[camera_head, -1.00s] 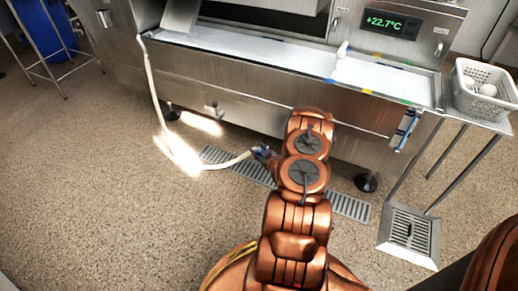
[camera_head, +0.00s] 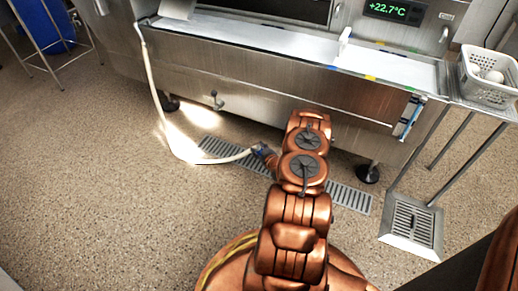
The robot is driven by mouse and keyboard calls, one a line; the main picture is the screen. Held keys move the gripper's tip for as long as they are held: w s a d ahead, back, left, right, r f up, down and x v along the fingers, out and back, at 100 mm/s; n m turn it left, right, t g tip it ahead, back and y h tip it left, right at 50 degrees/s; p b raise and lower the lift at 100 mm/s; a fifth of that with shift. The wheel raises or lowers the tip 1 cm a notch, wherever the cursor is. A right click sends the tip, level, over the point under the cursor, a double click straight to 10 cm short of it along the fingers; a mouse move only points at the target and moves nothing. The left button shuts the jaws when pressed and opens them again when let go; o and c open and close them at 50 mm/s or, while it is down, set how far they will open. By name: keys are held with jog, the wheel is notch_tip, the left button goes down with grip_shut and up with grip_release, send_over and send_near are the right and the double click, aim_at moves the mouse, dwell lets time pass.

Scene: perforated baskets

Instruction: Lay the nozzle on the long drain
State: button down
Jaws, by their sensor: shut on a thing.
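The long drain (camera_head: 349,197) is a narrow slotted grate in the floor in front of the steel machine. My copper arm crosses over its middle and hides part of it. A pale hose (camera_head: 152,85) hangs from the machine's left end, sags to the floor and curves right to the nozzle. The nozzle (camera_head: 259,150), small and dark blue, is at the hose's end over the drain area. My gripper (camera_head: 264,154) is shut on it, partly hidden by my arm. I cannot tell how high the nozzle is above the grate.
A square floor drain (camera_head: 412,228) lies to the right, under a stand with a white perforated basket (camera_head: 489,78) holding pale round items. Machine feet (camera_head: 367,174) stand near the long drain. A metal rack with a blue container (camera_head: 47,23) is at upper left. Open floor lies left.

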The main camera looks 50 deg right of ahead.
jog(key=c, duration=0.5)
grip_release()
jog(key=shift+c, duration=0.2)
jog(key=v, duration=1.2)
